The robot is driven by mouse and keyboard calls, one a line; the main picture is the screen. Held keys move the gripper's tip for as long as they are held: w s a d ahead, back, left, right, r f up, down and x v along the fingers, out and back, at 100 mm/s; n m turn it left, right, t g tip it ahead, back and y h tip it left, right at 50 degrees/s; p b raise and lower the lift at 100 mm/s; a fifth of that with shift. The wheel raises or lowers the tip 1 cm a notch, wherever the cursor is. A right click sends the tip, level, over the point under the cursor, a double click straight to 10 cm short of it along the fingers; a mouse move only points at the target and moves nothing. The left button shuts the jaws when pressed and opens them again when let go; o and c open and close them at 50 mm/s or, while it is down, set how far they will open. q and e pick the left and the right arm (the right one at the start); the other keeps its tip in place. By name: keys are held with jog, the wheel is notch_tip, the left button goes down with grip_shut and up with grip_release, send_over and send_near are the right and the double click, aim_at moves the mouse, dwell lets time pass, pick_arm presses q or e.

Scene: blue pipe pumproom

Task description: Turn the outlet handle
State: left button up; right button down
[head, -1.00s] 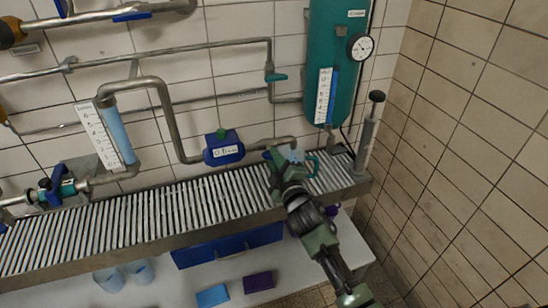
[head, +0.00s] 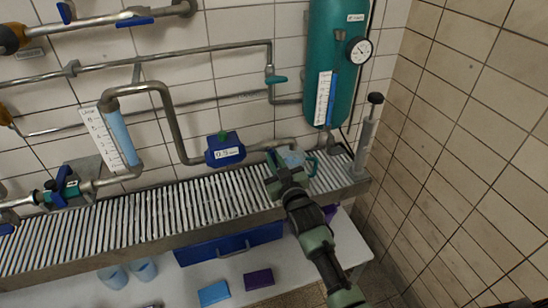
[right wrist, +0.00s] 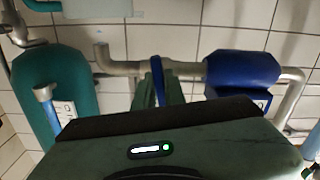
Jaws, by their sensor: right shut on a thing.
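The outlet handle is a blue lever, seen upright in the right wrist view (right wrist: 159,78) on the grey pipe between the green tank and the blue meter. My right gripper (head: 274,166) reaches the pipe just right of the blue meter in the head view. In the right wrist view its green fingers (right wrist: 162,92) stand on both sides of the lever and are shut on it. In the head view the gripper mostly hides the lever. My left gripper is not in view.
The blue meter (head: 224,150) sits close left of the gripper, and the green tank (head: 334,60) stands to the right. A slatted metal shelf (head: 150,212) runs below the pipes. A grey hand pump (head: 367,135) stands near the tiled right wall (head: 470,120).

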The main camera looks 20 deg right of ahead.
jog(key=shift+m, duration=1.2)
jog(key=shift+f, duration=0.1)
jog(key=c, duration=1.5)
grip_release()
jog(key=shift+s, duration=0.15)
jog(key=s, duration=0.7)
jog(key=shift+s+d, duration=0.1)
jog(key=shift+s, duration=0.2)
